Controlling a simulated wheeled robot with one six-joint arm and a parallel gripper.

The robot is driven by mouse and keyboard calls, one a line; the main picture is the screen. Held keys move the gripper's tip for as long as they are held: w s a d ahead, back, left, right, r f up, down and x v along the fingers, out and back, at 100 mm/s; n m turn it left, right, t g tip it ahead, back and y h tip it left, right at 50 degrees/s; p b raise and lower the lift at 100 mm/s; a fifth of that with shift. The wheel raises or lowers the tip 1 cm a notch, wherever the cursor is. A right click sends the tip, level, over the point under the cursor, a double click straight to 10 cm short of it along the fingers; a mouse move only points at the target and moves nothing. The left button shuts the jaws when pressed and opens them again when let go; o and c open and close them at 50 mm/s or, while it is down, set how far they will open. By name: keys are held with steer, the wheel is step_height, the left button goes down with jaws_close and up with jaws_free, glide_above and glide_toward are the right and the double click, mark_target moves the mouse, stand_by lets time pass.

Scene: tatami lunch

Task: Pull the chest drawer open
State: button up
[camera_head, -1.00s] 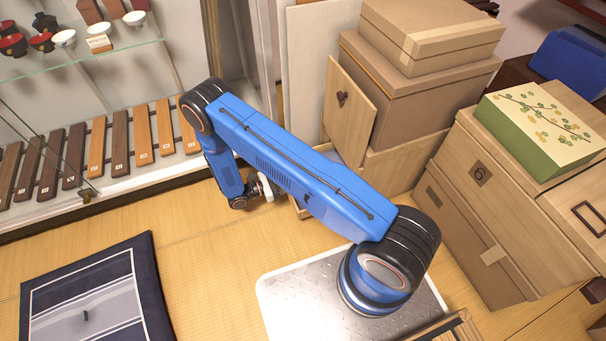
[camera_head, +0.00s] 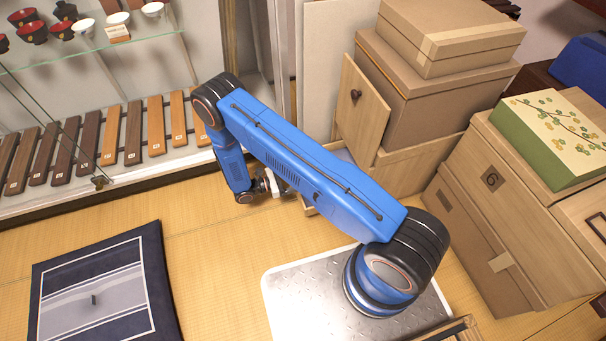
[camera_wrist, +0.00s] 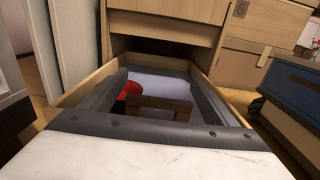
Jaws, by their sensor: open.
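The chest (camera_head: 425,160) is light wood and stands at the back, partly hidden behind my blue arm. Its drawer stands out from the front; in the wrist view wooden drawer sides (camera_wrist: 87,83) frame a pale lavender floor (camera_wrist: 165,82). A red rounded object (camera_wrist: 130,92) and a brown wooden piece (camera_wrist: 160,102) show inside or over it; I cannot tell which. My gripper (camera_head: 278,184) is low at the drawer's front end. In the wrist view its dark fingers (camera_wrist: 158,88) are spread apart, with nothing visibly clamped. The drawer's near end is hidden.
A wooden panel with a dark knob (camera_head: 362,108) stands upright by brown boxes (camera_head: 430,90). A glass-shelved display (camera_head: 100,55) is on the left. A wooden cabinet (camera_head: 500,210) is on the right. A dark cushion (camera_head: 100,250) lies on the tatami; floor between is clear.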

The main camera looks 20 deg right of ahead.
steer(key=a, duration=1.7)
steer(key=shift+s, duration=0.3)
